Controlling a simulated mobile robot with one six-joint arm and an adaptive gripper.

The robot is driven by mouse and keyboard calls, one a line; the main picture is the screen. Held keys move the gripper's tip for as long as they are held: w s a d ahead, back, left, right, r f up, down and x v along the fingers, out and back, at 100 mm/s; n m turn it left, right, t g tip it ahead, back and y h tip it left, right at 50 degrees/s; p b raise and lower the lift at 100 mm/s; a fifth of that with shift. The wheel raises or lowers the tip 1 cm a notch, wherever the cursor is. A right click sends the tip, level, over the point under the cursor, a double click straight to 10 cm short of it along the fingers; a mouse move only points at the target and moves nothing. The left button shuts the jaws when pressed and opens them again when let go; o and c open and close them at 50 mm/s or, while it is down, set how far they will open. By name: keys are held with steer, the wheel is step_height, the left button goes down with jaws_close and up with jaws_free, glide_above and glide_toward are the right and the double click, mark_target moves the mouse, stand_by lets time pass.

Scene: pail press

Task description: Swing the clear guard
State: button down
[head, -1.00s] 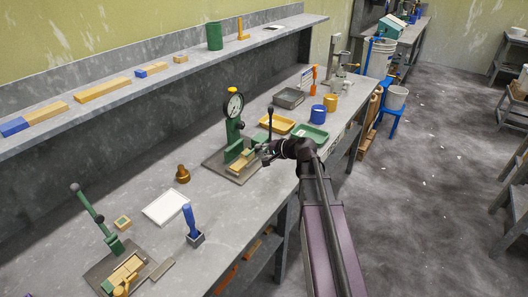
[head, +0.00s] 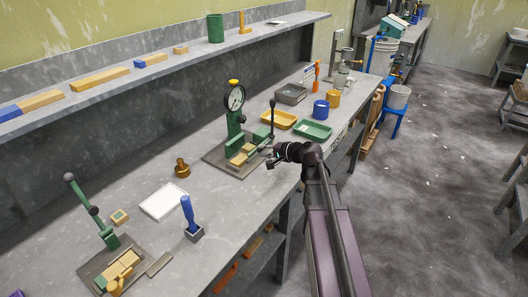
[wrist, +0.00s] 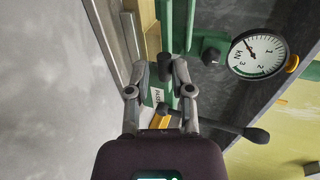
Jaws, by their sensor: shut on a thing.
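The green press (head: 236,122) with a round dial stands on the bench, with a pale yellow block (head: 240,156) at its foot. Its dial (wrist: 258,54) and green column (wrist: 167,25) show in the wrist view. My gripper (head: 269,160) is at the press's front right, beside its upright lever (head: 272,118). In the wrist view my gripper (wrist: 163,66) is closed around a small dark knob (wrist: 164,58). I cannot make out the clear guard's panel or its edges.
A yellow tray (head: 280,119), a green tray (head: 312,130) and a blue mug (head: 321,109) stand beyond the press. Nearer are a brown knobbed piece (head: 182,168), a white tray (head: 164,203) and a blue-handled stamp (head: 190,218). A second lever press (head: 110,240) stands at the near left.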

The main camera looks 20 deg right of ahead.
steer(key=shift+s+f, duration=0.2)
steer(key=shift+f, duration=0.15)
steer(key=c, duration=0.7)
jaws_free()
steer(key=shift+w+f, duration=0.15)
steer(key=shift+w+r, duration=0.1)
steer(key=shift+r, duration=0.15)
